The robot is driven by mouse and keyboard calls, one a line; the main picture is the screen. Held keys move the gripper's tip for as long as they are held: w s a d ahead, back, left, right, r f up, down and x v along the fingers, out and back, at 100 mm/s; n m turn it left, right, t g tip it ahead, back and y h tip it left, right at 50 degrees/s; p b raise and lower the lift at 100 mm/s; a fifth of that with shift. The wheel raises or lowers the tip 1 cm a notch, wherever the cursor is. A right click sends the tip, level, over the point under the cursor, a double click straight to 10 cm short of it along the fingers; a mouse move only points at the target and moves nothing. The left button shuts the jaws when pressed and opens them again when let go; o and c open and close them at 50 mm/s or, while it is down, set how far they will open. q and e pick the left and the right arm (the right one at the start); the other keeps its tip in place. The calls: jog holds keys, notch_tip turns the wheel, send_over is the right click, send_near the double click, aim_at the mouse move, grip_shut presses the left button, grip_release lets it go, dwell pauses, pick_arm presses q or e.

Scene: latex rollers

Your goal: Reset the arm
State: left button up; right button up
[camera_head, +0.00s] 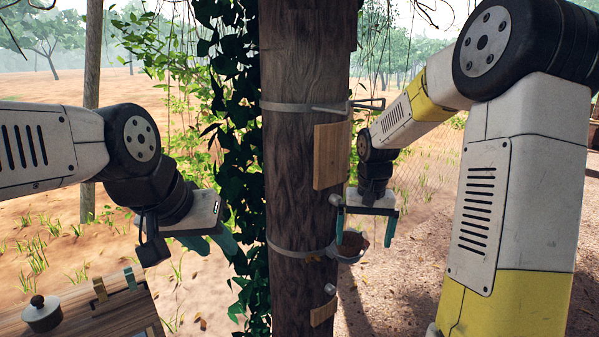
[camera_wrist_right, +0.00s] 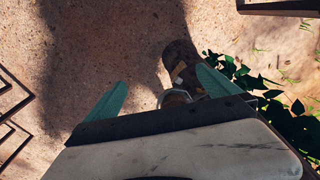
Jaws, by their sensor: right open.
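My left gripper (camera_head: 226,240) is in the head view, left of the tree trunk, with teal fingers pointing down and right. Its fingers overlap in this view, so its opening cannot be told. My right gripper (camera_head: 366,228) is at the right side of the trunk, just above a small bowl (camera_head: 351,245) strapped to it. Its two teal fingers are apart and I see nothing held between them. In the right wrist view the open fingers (camera_wrist_right: 160,92) show at either side, with the bowl's rim (camera_wrist_right: 174,98) between them, partly hidden by my gripper body.
The dark trunk (camera_head: 305,215) stands in the middle, with wooden plates (camera_head: 331,155), metal straps and ivy (camera_head: 243,130). Open sandy ground lies around the trunk.

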jog(key=s+a+r+t+y, duration=0.1)
jog(key=s+r+t, duration=0.1)
jog(key=s+r, duration=0.4)
jog(key=s+a+r+n+t+y, duration=0.1)
jog(key=s+r+t, duration=0.2)
jog(key=s, duration=1.1)
notch_tip(320, 180, up, 3)
jog(key=shift+s+r+n, duration=0.15)
jog(key=shift+s+n, duration=0.15)
jog(key=shift+s, duration=0.1)
dwell(0.8)
